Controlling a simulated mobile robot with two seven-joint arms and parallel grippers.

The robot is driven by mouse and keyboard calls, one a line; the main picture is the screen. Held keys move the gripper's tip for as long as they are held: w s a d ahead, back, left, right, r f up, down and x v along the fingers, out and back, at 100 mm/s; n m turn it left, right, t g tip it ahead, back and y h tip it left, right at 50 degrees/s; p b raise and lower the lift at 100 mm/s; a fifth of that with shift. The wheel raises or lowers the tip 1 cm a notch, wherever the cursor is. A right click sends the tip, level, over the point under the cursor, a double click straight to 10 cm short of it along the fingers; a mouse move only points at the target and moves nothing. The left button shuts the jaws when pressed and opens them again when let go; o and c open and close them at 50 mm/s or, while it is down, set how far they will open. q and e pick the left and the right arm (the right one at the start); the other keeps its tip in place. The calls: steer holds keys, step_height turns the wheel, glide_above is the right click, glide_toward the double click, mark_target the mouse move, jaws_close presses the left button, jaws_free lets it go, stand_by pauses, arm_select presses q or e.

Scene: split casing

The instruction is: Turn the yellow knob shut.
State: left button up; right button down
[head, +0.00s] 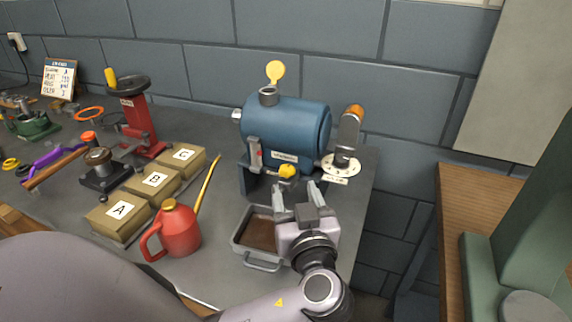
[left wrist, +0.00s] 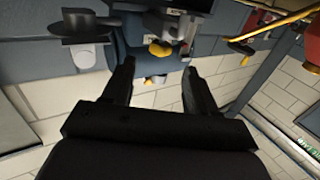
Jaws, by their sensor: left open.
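The yellow knob (head: 288,172) is on the lower front of the blue casing (head: 300,122), which stands near the wall. My left gripper (head: 295,187) is open, with its two fingers pointing at the knob from the front; the knob appears just beyond the fingertips. In the left wrist view the knob (left wrist: 160,48) lies between the lines of the two open fingers (left wrist: 158,64), and nothing is held. I cannot tell the knob's exact turn. My right gripper is not in view.
A grey tray (head: 238,243) with brown contents sits beneath my gripper. A red oil can (head: 178,230) and boxes marked A, B and C (head: 118,218) are to the left. A lever with an orange end (head: 350,132) and a white dial (head: 341,168) are right of the casing.

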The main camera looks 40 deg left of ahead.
mark_target(288, 174)
arm_select(q)
steer(key=p+x, duration=0.1)
steer(key=x, duration=0.4)
steer(key=shift+w+a+r+p, duration=0.2)
steer(key=shift+a+p, duration=0.1)
steer(key=shift+p, duration=0.1)
steer(key=shift+w+a+f, duration=0.15)
steer(key=shift+w+a, duration=0.3)
steer(key=c, duration=1)
steer(key=shift+c, duration=0.2)
steer(key=shift+f, duration=0.1)
